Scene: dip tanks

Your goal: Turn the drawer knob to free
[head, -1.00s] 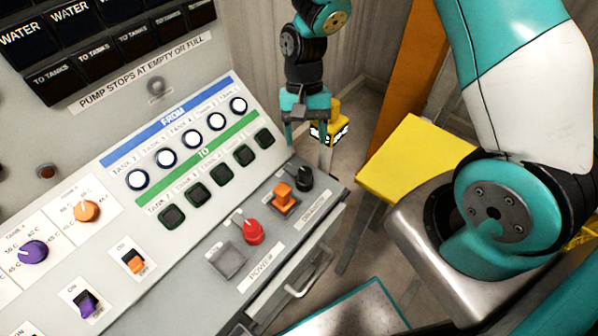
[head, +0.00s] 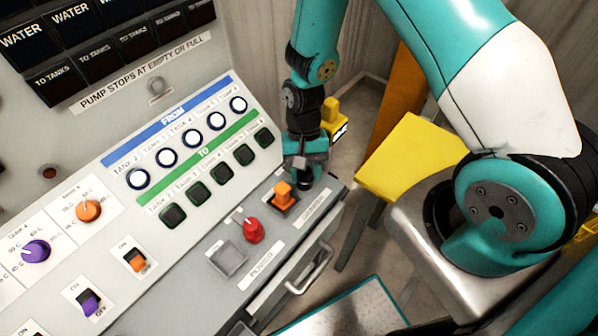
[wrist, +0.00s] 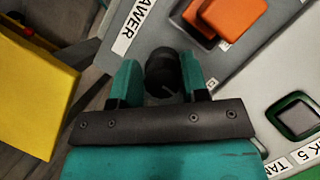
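The drawer knob (wrist: 162,70) is black and round and shows between my two teal fingertips in the wrist view. My gripper (wrist: 159,78) is open, with one finger on each side of the knob. A small gap shows on the left; the right finger is very close to the knob, and I cannot tell if it touches. In the head view my gripper (head: 306,172) is down over the knob at the panel's right corner and hides most of it. The knob's pointer direction is hard to read. The drawer label (wrist: 133,22) lies beside the knob.
An orange switch (head: 284,195) sits just beside the knob, and a red knob (head: 252,230) is further left. Green-framed buttons (head: 243,155) are behind. A drawer handle (head: 310,268) is on the front face. A yellow-topped stand (head: 412,155) is to the right.

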